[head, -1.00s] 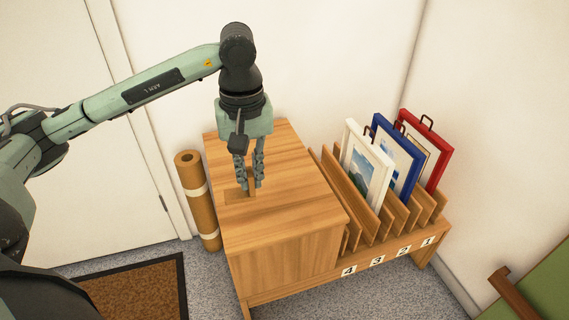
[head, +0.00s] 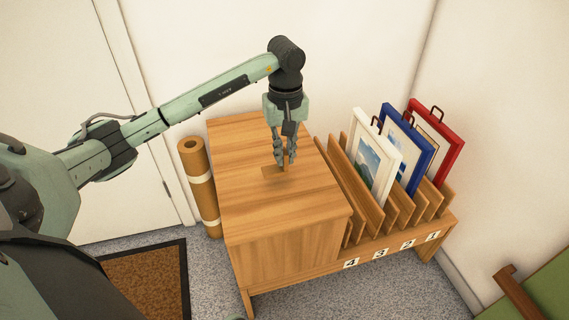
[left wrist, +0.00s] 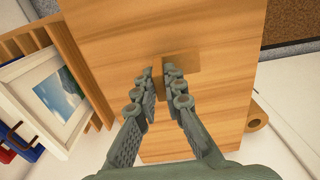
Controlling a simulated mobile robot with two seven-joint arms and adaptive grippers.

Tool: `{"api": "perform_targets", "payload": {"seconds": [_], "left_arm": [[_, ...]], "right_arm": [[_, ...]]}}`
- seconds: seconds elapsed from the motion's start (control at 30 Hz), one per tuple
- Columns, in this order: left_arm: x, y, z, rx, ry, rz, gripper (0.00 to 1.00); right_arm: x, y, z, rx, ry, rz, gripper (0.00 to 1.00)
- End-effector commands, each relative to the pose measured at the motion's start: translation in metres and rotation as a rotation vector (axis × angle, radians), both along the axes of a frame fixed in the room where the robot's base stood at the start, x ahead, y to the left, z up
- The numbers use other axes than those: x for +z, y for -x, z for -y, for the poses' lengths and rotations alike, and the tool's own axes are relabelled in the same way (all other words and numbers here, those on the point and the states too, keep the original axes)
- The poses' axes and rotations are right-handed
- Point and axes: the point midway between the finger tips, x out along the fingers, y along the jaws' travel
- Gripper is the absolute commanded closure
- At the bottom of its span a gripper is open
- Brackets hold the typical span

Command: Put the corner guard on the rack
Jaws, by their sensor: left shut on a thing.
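The corner guard (head: 269,174) is a small brown wooden angle piece, close in colour to the cabinet top. My left gripper (head: 285,163) is shut on its upright part, with the flat part out to the left in the head view. In the left wrist view the flat part (left wrist: 184,66) shows beside the fingertips (left wrist: 160,72). The guard is over the cabinet top; I cannot tell how large the gap below is. The wooden rack (head: 366,258) stands to the right, with slots labelled 4, 3, 2, 1. My right gripper is not in view.
White (head: 376,160), blue (head: 408,150) and red (head: 438,142) framed prints stand in the rack's right slots; the slots at left look empty. The wooden cabinet (head: 240,145) adjoins the rack. A brown roll (head: 198,185) stands at its left. A doormat (head: 145,285) lies on the floor.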

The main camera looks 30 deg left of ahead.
Motion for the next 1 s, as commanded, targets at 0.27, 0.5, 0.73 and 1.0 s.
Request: {"api": "perform_targets", "payload": {"seconds": [0.27,0.5,0.73,1.0], "left_arm": [[-0.035,0.001,0.0,0.001,0.002,-0.003,1.0],[-0.035,0.001,0.0,0.0,0.001,-0.001,1.0],[-0.036,0.001,0.0,0.0,0.001,-0.001,1.0],[-0.036,0.001,0.0,0.0,0.001,-0.001,0.7]], "right_arm": [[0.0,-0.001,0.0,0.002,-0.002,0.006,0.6],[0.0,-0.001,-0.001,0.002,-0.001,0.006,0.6],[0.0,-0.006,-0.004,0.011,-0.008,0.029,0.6],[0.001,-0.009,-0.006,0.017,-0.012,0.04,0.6]]}}
